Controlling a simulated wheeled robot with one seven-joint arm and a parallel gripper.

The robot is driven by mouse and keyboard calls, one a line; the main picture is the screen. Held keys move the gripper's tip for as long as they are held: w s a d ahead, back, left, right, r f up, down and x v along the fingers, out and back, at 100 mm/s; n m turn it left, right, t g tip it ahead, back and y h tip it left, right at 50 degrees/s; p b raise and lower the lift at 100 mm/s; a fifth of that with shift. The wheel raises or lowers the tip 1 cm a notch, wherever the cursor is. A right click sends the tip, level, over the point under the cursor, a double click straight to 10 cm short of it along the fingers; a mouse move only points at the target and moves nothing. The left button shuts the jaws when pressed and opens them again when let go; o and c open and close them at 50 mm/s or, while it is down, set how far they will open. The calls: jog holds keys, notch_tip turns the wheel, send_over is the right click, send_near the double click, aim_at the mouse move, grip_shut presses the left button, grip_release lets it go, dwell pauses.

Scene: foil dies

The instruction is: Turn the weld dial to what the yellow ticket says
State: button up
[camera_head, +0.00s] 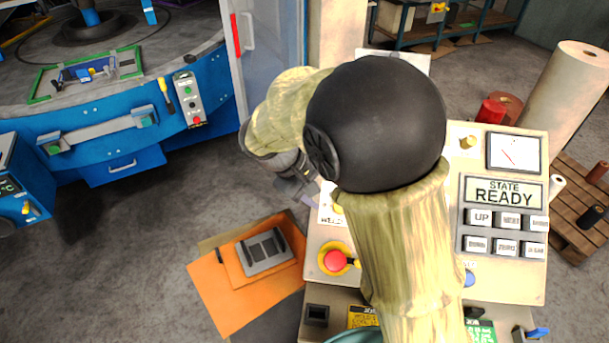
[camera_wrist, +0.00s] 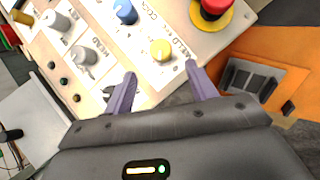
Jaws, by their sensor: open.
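The cream control panel (camera_head: 325,285) stands in the middle of the head view, partly behind my arm. In the wrist view, a yellow round knob (camera_wrist: 160,50) sits beside print that begins with "WELD"; its setting is not readable. A grey knob (camera_wrist: 84,56) is to its left, with small blurred print. The yellow ticket (camera_head: 363,317) lies low on the panel's front, partly covered by my arm; its wording beyond "JOB" is too small to read. My gripper (camera_wrist: 160,84) is open and empty, its fingertips just short of the yellow knob.
A red stop button (camera_head: 335,261) on a yellow ring is close by; it also shows in the wrist view (camera_wrist: 214,6). A blue knob (camera_wrist: 125,12) is near too. A green ticket (camera_head: 482,331) is right of the yellow one. The display (camera_head: 503,192) reads "STATE READY".

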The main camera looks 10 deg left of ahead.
jog(key=v, duration=0.6)
jog(key=shift+s+a+r+b, duration=0.15)
jog(key=shift+r+b, duration=0.2)
jog(key=shift+b, duration=0.05)
